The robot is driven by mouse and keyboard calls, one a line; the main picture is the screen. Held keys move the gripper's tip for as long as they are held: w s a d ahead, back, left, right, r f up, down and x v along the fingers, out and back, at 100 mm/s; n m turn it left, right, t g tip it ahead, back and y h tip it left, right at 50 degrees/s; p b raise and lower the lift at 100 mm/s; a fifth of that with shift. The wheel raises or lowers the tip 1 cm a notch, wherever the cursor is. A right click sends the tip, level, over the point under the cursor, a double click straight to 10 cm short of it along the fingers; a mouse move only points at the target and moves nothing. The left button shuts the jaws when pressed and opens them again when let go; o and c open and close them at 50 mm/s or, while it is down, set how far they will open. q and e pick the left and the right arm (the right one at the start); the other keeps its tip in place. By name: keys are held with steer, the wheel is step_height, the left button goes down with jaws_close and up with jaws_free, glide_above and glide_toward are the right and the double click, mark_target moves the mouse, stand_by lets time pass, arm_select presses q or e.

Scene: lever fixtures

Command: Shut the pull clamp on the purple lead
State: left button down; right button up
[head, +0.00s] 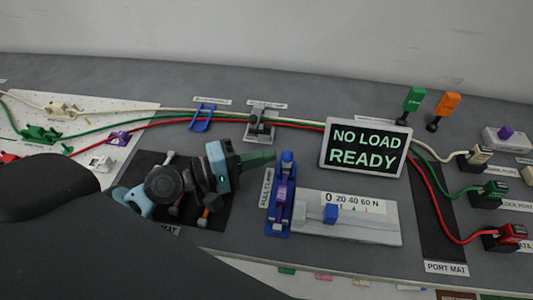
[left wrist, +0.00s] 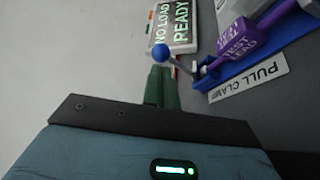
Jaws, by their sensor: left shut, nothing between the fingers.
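The pull clamp (head: 271,228) is a blue fixture right of the black mat, with a label along its left side. Its blue base also shows in the left wrist view (left wrist: 262,62). The purple lead (head: 283,190), marked TEST LEAD in the left wrist view (left wrist: 237,38), lies in it. A blue ball knob (head: 287,157) tops the metal lever at the clamp's far end; it also shows in the left wrist view (left wrist: 160,53). My left gripper (head: 272,155) is shut and empty, its green fingers just left of the knob. Contact is unclear. My right gripper is out of view.
A screen (head: 365,148) reading NO LOAD READY stands behind and right of the clamp. A force scale (head: 375,230) with a blue slider (head: 330,213) near the low end lies to its right. A grey lever fixture (head: 261,125) and cables run behind.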

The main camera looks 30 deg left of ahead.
arm_select(q)
steer(key=v, duration=0.1)
steer(key=b+v, duration=0.1)
steer(key=v, duration=0.1)
steer(key=b+v, duration=0.1)
steer(key=v, duration=0.1)
steer(key=shift+s+a+f, duration=0.1)
steer(key=shift+a+f, duration=0.1)
steer(key=shift+f, duration=0.05)
steer(key=shift+s+a+r+b, duration=0.15)
steer(key=shift+s+a+b, duration=0.25)
steer(key=shift+s+a+r, duration=0.15)
